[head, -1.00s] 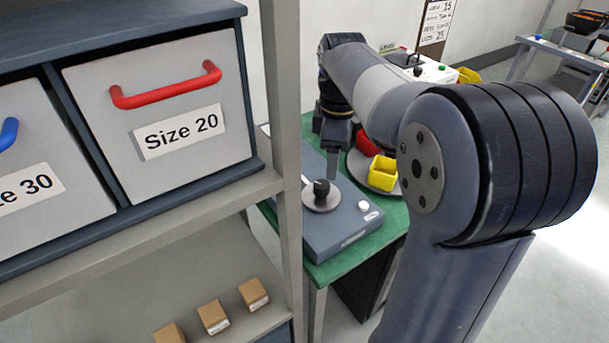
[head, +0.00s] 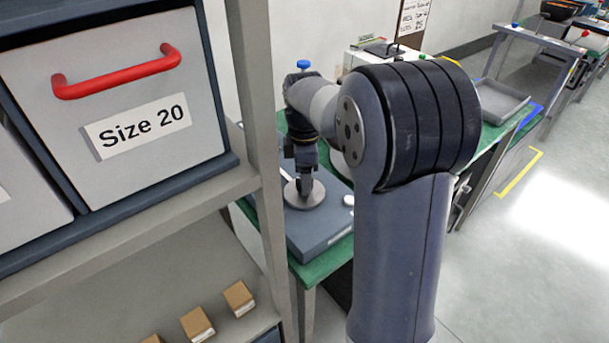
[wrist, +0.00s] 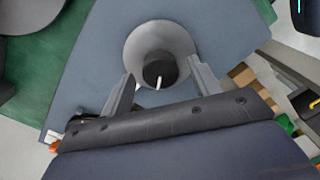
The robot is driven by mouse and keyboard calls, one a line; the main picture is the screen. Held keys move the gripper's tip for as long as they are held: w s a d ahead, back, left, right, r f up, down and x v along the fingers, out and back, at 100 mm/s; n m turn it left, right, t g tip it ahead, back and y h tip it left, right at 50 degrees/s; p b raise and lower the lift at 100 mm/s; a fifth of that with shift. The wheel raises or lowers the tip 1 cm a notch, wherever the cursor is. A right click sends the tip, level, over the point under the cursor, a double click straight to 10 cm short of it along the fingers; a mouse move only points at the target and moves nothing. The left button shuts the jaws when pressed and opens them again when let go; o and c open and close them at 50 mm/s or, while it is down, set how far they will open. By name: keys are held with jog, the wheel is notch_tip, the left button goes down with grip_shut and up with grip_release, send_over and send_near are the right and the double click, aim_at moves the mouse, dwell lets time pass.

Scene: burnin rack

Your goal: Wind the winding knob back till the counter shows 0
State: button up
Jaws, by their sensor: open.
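The black winding knob (wrist: 160,73) with a white line stands on a round grey disc (wrist: 158,38) in the wrist view. The disc (head: 317,194) sits on a blue-grey box (head: 318,236) in the head view, where my gripper (head: 304,190) hides most of the knob. My gripper (wrist: 163,85) is open, with one finger on each side of the knob. I cannot tell whether the fingers touch it. I see no readable counter in either view.
A shelf post (head: 262,130) and a Size 20 drawer (head: 120,90) stand close on the left. A white button (head: 348,200) is on the box's right side. The green table (head: 312,272) carries the box. A grey tray (head: 503,101) lies further right.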

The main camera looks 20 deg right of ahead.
jog(key=shift+f, duration=0.25)
jog(key=c, duration=1)
jog(key=m+p, duration=0.1)
jog(key=m, duration=0.2)
jog(key=shift+r+m+p, duration=0.15)
jog(key=shift+m+p, duration=0.15)
jog(key=shift+p, duration=0.05)
jog(key=shift+m+p, duration=0.5)
jog(key=shift+m, duration=1.5)
